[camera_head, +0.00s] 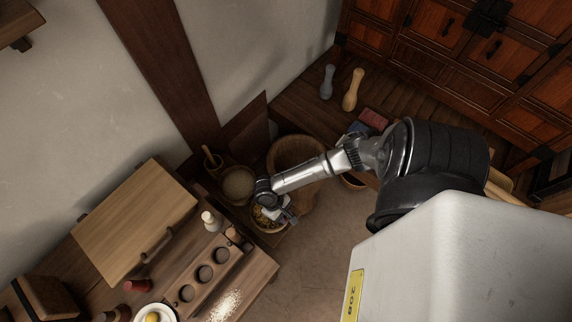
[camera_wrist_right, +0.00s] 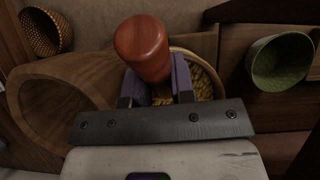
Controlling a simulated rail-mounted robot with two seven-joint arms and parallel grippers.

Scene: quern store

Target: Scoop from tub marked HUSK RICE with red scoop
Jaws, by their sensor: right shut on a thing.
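My right gripper (camera_head: 287,213) is over a round tub with yellowish-brown grain in it (camera_head: 262,221), low in the middle of the head view. In the right wrist view the purple fingers of this gripper (camera_wrist_right: 160,88) are shut on a rounded red handle (camera_wrist_right: 143,45), which looks like the red scoop's. The scoop's bowl is hidden, so I cannot tell whether it touches the grain. The tub's grain (camera_wrist_right: 204,84) shows behind the fingers. No HUSK RICE marking can be read. My left gripper is in neither view.
A tub of pale grain (camera_head: 238,185) stands beside it, with a large wooden mortar (camera_head: 290,150) behind. A wooden block with round holes (camera_head: 206,273) lies at the front left. In the wrist view a green cup (camera_wrist_right: 281,62) is at right and a woven basket (camera_wrist_right: 44,33) at left.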

